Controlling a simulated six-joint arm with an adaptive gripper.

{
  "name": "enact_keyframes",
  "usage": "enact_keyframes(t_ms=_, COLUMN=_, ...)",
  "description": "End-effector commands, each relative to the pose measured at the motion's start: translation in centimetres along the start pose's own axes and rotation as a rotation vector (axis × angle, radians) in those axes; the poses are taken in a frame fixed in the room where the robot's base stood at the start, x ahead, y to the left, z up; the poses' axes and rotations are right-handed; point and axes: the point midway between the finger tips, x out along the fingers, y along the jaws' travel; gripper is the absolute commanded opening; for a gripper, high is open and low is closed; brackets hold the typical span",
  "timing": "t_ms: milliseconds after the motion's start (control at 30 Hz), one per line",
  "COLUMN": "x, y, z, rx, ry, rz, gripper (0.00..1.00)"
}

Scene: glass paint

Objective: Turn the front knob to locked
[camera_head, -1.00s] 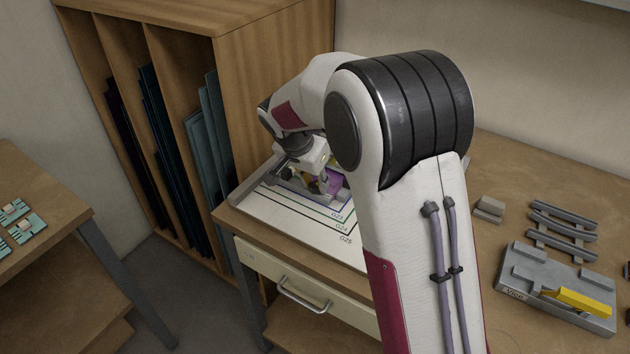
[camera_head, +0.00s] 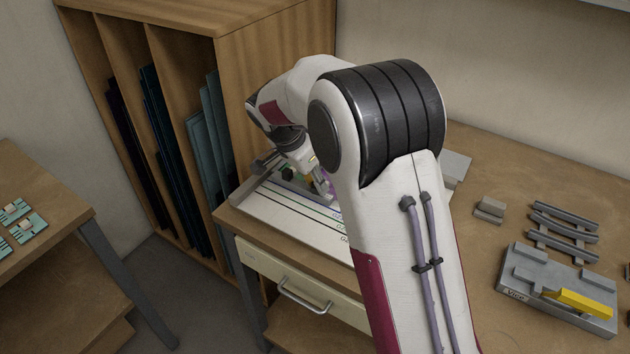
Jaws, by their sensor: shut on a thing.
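My gripper (camera_head: 320,184) is low over the white marked board (camera_head: 270,214) at the left end of the workbench, fingers pointing down. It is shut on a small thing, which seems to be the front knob. The knob is hidden between the fingers and behind my arm, so I cannot see which way it points. Small purple and green parts show close around the fingers. A grey bar (camera_head: 258,186) lies along the board's left side.
A wooden rack (camera_head: 275,60) with dark sheets stands close behind and left of the board. A drawer with a metal handle (camera_head: 303,297) is under the bench. A grey vice (camera_head: 530,275) with a yellow handle (camera_head: 585,302), a slatted stand (camera_head: 562,232) and a grey block (camera_head: 490,210) are at right.

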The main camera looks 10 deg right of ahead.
Motion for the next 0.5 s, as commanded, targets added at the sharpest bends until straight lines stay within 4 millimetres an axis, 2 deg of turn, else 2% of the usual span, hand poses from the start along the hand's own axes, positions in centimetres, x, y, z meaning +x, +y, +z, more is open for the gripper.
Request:
enact_keyframes(t_ms=67, x=0.00, y=0.06, z=-0.02, rx=0.000, ry=0.000, rz=0.001, gripper=0.01)
enact_keyframes(t_ms=100, x=0.00, y=0.06, z=-0.02, rx=0.000, ry=0.000, rz=0.001, gripper=0.27)
enact_keyframes(t_ms=133, x=0.00, y=0.06, z=-0.02, rx=0.000, ry=0.000, rz=0.001, gripper=0.35)
enact_keyframes(t_ms=167, x=0.00, y=0.06, z=-0.02, rx=0.000, ry=0.000, rz=0.001, gripper=0.39)
enact_keyframes(t_ms=500, x=0.01, y=0.03, z=0.00, rx=-0.001, ry=0.000, rz=0.000, gripper=0.39)
